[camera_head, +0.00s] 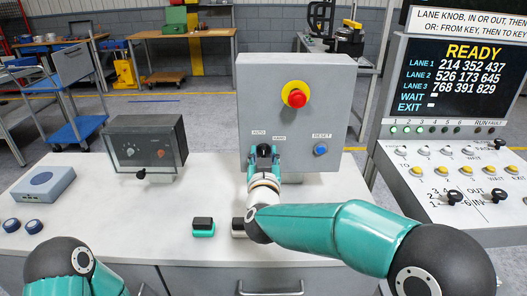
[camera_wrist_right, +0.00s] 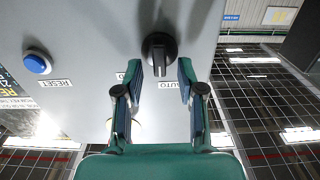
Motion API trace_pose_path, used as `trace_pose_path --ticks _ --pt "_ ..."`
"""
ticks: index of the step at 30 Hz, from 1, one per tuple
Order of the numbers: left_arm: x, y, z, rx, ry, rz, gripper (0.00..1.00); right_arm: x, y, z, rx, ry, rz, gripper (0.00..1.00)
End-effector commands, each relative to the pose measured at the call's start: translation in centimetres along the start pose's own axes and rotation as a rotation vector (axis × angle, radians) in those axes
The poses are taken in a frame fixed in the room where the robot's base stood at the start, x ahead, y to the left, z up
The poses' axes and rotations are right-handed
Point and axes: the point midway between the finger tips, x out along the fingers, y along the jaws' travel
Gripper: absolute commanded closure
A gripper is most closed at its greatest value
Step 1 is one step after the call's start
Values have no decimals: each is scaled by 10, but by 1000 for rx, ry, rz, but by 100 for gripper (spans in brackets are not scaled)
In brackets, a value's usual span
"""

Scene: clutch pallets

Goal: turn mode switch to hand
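The mode switch is a black knob (camera_wrist_right: 160,50) on the face of a grey control box (camera_head: 260,85). In the right wrist view its handle runs nearly straight up and down, its lower end close to the AUTO label (camera_wrist_right: 176,85). The HAND label (camera_head: 279,138) shows in the head view and is mostly covered by a finger in the wrist view. My right gripper (camera_wrist_right: 157,68) is open, with its two fingers on either side of the knob and visible gaps. In the head view my right gripper (camera_head: 264,158) largely hides the switch. My left gripper is out of view.
A blue reset button (camera_head: 320,149) is right of the switch, and a red emergency button (camera_head: 296,96) is above. A dark-fronted meter box (camera_head: 147,142) and small teal-and-black block (camera_head: 203,228) stand on the white bench (camera_head: 100,205). A READY console (camera_head: 455,110) stands right.

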Motion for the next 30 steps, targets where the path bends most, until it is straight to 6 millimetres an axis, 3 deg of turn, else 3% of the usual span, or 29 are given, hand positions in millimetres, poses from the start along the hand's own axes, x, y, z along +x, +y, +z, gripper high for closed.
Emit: trace_pose_path --ticks 10,17,30 --pt "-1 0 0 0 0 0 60 3 0 1 0 -1 0 63" --pt "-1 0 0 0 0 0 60 3 0 0 0 -1 0 100" --pt "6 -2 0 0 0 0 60 3 1 2 37 0 0 100"
